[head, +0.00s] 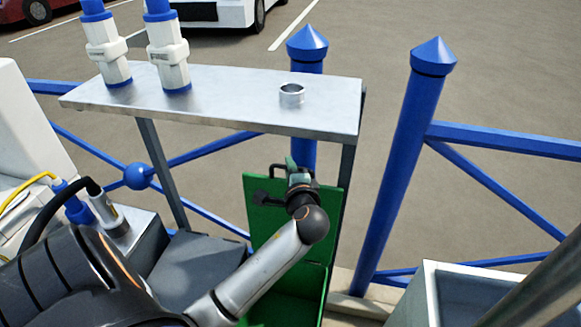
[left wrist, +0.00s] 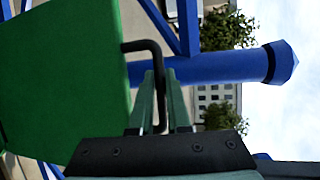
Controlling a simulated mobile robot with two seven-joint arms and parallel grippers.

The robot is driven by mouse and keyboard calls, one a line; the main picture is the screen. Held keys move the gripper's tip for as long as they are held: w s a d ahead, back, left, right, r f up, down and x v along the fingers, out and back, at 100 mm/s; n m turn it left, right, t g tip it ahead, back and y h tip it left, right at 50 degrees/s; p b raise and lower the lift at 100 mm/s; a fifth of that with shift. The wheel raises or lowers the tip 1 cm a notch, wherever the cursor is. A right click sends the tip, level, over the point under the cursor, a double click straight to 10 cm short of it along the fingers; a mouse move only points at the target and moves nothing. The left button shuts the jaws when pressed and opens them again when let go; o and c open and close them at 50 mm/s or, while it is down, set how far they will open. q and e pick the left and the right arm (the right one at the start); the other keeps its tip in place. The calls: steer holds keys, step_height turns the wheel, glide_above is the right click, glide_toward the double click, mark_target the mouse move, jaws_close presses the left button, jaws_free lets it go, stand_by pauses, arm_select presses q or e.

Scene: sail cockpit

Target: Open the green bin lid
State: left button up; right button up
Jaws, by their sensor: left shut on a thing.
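The green bin (head: 312,292) stands below the metal shelf, partly hidden by my left arm. Its green lid (head: 262,222) is raised and stands roughly upright above the bin; it fills the left of the left wrist view (left wrist: 60,80). A black bent handle (left wrist: 150,55) sticks out from the lid's edge. My left gripper (head: 293,168) is at the lid's upper part. In the left wrist view its two green-grey fingers (left wrist: 161,95) are shut on the handle, one on each side. My right gripper is not in view.
The metal shelf (head: 225,98) spans above and behind the bin, with white-and-blue fittings (head: 168,55) and a small metal ring (head: 292,94). Blue posts (head: 405,165) and rails stand behind and right. A grey box (head: 200,268) is left of the bin, a metal-rimmed trough (head: 430,300) right.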

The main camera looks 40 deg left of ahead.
arm_select(q)
jaws_close()
steer(key=shift+f, duration=0.15)
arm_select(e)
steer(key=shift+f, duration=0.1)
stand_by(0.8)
